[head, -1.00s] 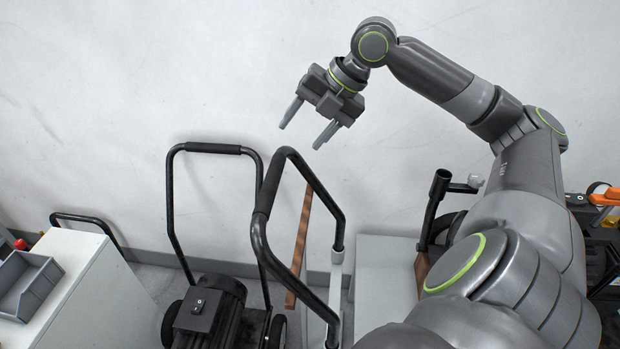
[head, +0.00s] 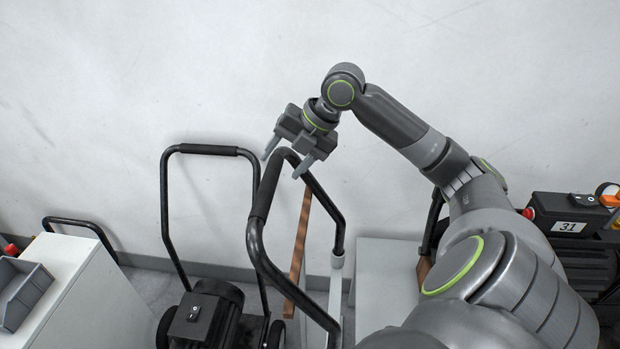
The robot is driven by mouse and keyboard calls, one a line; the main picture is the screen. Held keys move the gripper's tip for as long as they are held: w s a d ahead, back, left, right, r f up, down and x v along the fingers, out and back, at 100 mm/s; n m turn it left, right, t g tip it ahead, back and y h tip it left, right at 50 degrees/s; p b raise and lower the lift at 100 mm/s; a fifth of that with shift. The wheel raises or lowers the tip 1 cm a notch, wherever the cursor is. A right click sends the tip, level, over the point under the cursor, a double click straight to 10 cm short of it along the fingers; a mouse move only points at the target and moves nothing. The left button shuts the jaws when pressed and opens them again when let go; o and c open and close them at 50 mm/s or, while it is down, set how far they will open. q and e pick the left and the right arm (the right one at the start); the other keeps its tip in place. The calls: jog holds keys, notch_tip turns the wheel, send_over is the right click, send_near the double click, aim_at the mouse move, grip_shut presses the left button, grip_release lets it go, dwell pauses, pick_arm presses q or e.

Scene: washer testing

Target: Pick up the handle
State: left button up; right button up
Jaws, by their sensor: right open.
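A black tubular handle (head: 267,188) with a foam-like grip rises in the middle of the head view, its right leg running down into a light grey post. My right gripper (head: 282,167) is open at the upper end of this handle. Its two fingers point down and to the left, one on each side of the handle's top bend in the picture. Whether they touch the handle I cannot tell. A second black handle (head: 210,149) stands to the left, on a cart with a dark motor. My left gripper is out of view.
A white cabinet (head: 95,290) with a grey bin (head: 22,295) stands at the left. A brown wooden strip (head: 299,250) leans behind the handle. A black box labelled 31 (head: 569,217) is at the right. The wall behind is bare.

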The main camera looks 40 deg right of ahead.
aim_at(272, 181)
jog(key=x, duration=0.5)
jog(key=shift+p, duration=0.35)
jog(key=x, duration=0.1)
jog(key=p+x, duration=0.1)
jog(key=x, duration=0.2)
jog(key=shift+s+d+f, duration=0.15)
jog(key=shift+d+f, duration=0.1)
jog(key=shift+w+a+f+p, duration=0.2)
jog(key=shift+w+f+p, duration=0.1)
jog(key=shift+f, duration=0.2)
grip_shut()
dwell(0.5)
jog(key=shift+r, duration=0.1)
